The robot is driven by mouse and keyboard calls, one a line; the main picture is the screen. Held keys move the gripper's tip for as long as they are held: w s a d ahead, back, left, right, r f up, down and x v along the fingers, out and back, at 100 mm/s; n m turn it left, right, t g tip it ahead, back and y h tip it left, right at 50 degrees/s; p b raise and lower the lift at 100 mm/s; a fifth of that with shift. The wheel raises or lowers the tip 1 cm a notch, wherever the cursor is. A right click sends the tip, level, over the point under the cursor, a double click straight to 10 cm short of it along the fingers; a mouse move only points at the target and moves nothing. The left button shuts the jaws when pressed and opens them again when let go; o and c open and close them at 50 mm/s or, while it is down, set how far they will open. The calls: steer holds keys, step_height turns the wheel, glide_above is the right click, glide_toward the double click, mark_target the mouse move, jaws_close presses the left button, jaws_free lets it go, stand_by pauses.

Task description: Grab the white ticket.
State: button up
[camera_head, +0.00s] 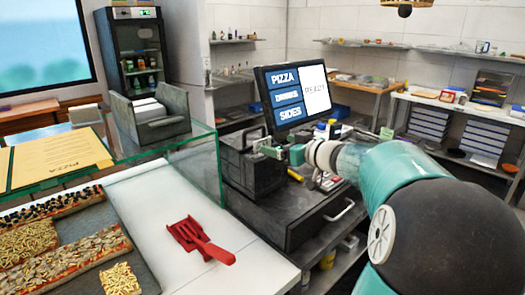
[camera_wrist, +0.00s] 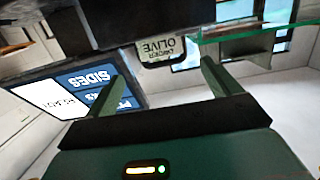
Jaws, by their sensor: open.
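The white ticket (camera_wrist: 160,48) shows in the wrist view with upside-down print reading "ORDER OLIVE". It sticks out from the edge of a dark box-like unit (camera_wrist: 125,22) at the top of that view. My gripper (camera_wrist: 163,64) is open, with one green finger on each side of the ticket in the picture. I see no contact, and the depth between fingertips and ticket is hard to judge. In the head view my gripper (camera_head: 268,148) is at the black counter unit (camera_head: 247,172), below the screen. The ticket cannot be made out clearly there.
The order screen (camera_head: 294,95) stands just above and behind my gripper, and shows at left in the wrist view. A glass counter case (camera_head: 205,165) is left of the unit. A red scoop (camera_head: 200,238) lies on the white counter (camera_head: 160,205). Shelves stand behind.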

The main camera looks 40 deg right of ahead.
mark_target(263, 140)
steer(key=shift+w+a+f, duration=0.1)
steer(key=shift+w+f, duration=0.05)
steer(key=shift+w, duration=1.25)
steer(key=shift+w+a+f, duration=0.1)
steer(key=shift+w+f, duration=0.05)
steer(key=shift+w, duration=1.25)
steer(key=c, duration=1.1)
